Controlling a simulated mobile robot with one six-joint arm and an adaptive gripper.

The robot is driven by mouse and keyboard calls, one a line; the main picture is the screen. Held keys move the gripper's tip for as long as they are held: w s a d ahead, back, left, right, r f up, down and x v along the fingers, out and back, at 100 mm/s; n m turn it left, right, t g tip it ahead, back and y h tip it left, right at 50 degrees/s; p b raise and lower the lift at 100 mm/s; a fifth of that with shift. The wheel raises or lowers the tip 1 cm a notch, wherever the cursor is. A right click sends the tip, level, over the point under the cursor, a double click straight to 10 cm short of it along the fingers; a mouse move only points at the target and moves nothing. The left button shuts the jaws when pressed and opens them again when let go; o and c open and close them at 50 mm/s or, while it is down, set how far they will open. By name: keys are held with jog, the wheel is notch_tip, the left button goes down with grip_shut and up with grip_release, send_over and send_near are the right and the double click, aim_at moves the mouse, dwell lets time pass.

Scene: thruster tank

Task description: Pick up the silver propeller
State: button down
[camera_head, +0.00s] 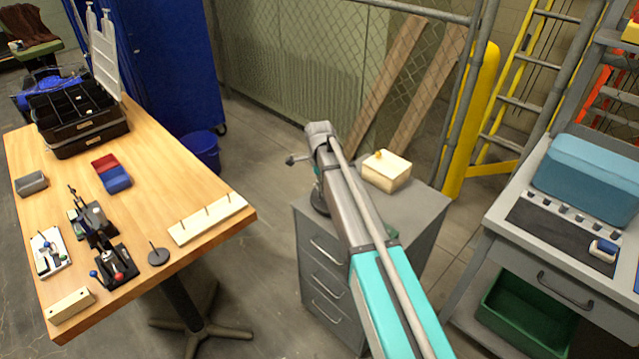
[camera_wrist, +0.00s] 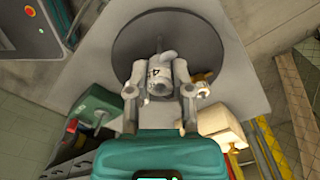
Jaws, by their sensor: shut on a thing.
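The silver propeller (camera_wrist: 160,72) is a small pale grey hub with a dark mark, seen in the wrist view between my fingers. My gripper (camera_wrist: 160,84) is shut on it, with one finger on each side. Behind the propeller is a dark round disc (camera_wrist: 126,40) on the grey cabinet top. I cannot tell whether the propeller touches the disc. In the head view my arm reaches over the grey cabinet (camera_head: 318,246) and largely hides the gripper and propeller.
A cream box (camera_head: 385,172) with a yellow knob stands right of my arm on the cabinet. A green box (camera_wrist: 98,108) shows beside my gripper in the wrist view. A wooden table (camera_head: 190,205) with parts is at left, and a grey bench (camera_head: 535,238) at right.

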jog(key=shift+r+p, duration=2)
jog(key=shift+r, duration=0.45)
jog(key=shift+d, duration=0.15)
